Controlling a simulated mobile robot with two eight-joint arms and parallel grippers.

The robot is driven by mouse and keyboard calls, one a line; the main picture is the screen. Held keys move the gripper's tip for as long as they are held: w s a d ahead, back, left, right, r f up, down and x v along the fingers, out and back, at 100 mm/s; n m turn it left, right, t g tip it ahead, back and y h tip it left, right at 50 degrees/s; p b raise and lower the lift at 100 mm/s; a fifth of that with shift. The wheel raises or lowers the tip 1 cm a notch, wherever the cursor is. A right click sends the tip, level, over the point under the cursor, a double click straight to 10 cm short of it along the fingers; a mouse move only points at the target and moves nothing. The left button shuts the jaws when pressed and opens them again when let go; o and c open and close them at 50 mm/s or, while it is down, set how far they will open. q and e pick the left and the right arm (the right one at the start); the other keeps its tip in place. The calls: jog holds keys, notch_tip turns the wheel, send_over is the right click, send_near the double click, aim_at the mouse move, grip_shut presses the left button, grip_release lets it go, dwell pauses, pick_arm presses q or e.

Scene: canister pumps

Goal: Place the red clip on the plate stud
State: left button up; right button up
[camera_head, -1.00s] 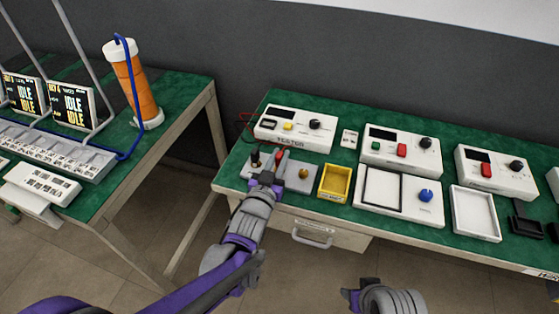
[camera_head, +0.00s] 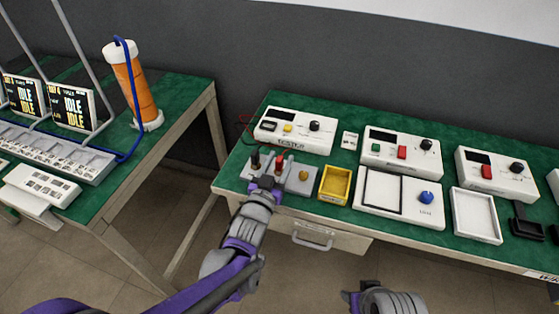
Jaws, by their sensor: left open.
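The red clip (camera_head: 279,164) stands nearly upright at the grey plate (camera_head: 312,188) in front of the tester (camera_head: 293,130). A black clip (camera_head: 255,162) stands to its left. The round brass stud (camera_head: 303,176) is on the plate, to the right of the red clip and apart from it. My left gripper (camera_head: 268,181) is open at the plate, just in front of the red clip and between the two clips. Its fingers partly hide the clip's lower end, so I cannot tell whether they touch it. My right gripper (camera_head: 352,298) is low in the picture, away from the table.
A yellow bin (camera_head: 335,185) stands just right of the plate. White instruments and a white tray (camera_head: 475,215) fill the table further right. Thin red and black leads (camera_head: 246,128) lie at the tester's left. Another table (camera_head: 180,100) stands at the left.

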pick_arm(q)
jog(key=v, duration=1.2)
jog(key=s+a+f+n+g+y, duration=0.3)
jog(key=s+a+f+g+y, duration=0.3)
jog(key=a, duration=0.4)
jog(key=s+a+f+g, duration=0.2)
jog(key=s+g, duration=0.1)
jog(key=s, duration=0.3)
jog(key=s+a+f+g, duration=0.2)
jog(key=s+g, duration=0.1)
jog(key=s, duration=0.4)
jog(key=shift+f+n+g, duration=0.2)
jog(key=shift+n+g, duration=0.1)
jog(key=shift+s, duration=0.1)
